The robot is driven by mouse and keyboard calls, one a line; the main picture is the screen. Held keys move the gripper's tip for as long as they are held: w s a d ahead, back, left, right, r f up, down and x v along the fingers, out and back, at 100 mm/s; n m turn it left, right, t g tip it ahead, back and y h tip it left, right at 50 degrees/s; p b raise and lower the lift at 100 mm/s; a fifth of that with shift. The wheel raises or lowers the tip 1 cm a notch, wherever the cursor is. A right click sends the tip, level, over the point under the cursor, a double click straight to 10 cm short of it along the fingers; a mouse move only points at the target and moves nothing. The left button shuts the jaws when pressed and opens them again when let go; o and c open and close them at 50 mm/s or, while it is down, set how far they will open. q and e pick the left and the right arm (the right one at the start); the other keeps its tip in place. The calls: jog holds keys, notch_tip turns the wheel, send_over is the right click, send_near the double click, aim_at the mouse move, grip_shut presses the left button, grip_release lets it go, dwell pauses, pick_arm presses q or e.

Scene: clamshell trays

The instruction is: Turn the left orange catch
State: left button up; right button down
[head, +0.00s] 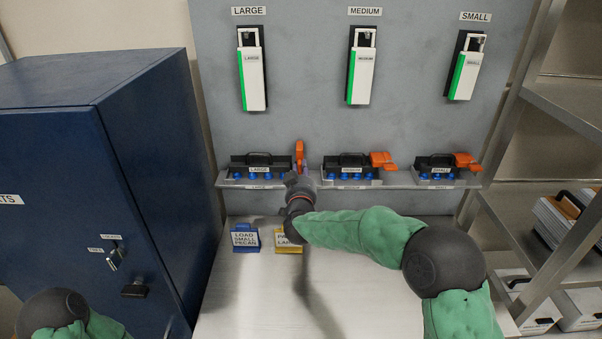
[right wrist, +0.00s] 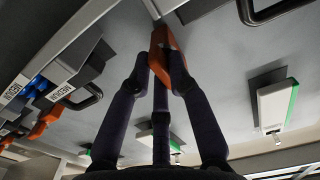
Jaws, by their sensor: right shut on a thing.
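The left orange catch (head: 299,152) stands upright at the right end of the black tray labelled LARGE (head: 258,161) on the wall shelf. My right gripper (head: 299,182) reaches up to it from below, and its tips are shut on it. In the right wrist view the orange catch (right wrist: 158,50) sits between the fingertips (right wrist: 160,72). The catches on the MEDIUM tray (head: 382,160) and SMALL tray (head: 466,161) lie roughly flat, pointing right. My left gripper is out of the head view.
The trays stand on a narrow shelf (head: 400,181). Three white-and-green holders hang above. A blue card (head: 245,238) and a partly hidden yellow card (head: 288,245) stand on the pale worktop (head: 240,300). A blue cabinet (head: 150,150) is left; metal racks (head: 560,100) are right.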

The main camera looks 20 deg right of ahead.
jog(key=shift+f, duration=0.15)
dwell(0.3)
jog(key=c, duration=1.1)
grip_release()
jog(key=shift+c, duration=0.2)
jog(key=v, duration=1.2)
